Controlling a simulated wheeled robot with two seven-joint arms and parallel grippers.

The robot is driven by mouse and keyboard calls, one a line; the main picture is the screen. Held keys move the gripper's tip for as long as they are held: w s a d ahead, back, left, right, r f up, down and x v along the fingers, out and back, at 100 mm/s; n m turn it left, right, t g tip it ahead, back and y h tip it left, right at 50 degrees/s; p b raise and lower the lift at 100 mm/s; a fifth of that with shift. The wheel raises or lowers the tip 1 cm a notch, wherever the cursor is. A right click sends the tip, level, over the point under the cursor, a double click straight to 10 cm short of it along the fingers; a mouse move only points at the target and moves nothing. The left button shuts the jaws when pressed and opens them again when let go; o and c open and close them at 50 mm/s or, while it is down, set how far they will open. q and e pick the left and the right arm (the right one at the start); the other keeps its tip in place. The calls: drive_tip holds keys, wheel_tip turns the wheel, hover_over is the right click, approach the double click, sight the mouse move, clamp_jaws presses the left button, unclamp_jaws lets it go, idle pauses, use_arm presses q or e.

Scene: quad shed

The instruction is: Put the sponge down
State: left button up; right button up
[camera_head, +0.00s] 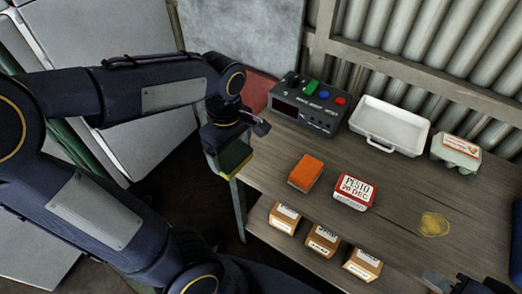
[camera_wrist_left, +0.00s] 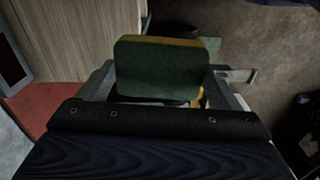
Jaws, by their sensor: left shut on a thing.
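The sponge (camera_head: 234,158) is green with a yellow layer. My left gripper (camera_head: 228,150) is shut on it and holds it beside the left end of the wooden bench (camera_head: 270,168). In the left wrist view the sponge (camera_wrist_left: 160,68) sits between the two fingers (camera_wrist_left: 165,88), with its green face toward the camera. The bench top shows to its left there, and dark floor to its right. Part of my right gripper (camera_head: 455,284) shows at the bottom right edge of the head view; its fingers are not clear.
On the bench stand a control box (camera_head: 310,104) with coloured buttons, a white tray (camera_head: 390,123), an egg carton (camera_head: 456,152), an orange block (camera_head: 305,172) and a pesto box (camera_head: 354,192). A yellow stain (camera_head: 434,224) lies at right. Small boxes (camera_head: 322,240) sit on a lower shelf.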

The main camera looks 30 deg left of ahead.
use_arm(q)
drive_tip(key=w+f, duration=0.3)
drive_tip(key=w, duration=0.1)
drive_tip(key=w+f, duration=0.2)
drive_tip(key=w, duration=0.2)
drive_tip(key=w+f, duration=0.3)
drive_tip(key=w, duration=0.2)
drive_tip(key=shift+a+f, duration=0.15)
drive_tip(key=shift+f, duration=0.2)
drive_tip(key=f, duration=0.2)
drive_tip(key=w+f, duration=0.1)
drive_tip(key=f, duration=0.1)
drive_tip(key=o, duration=0.7)
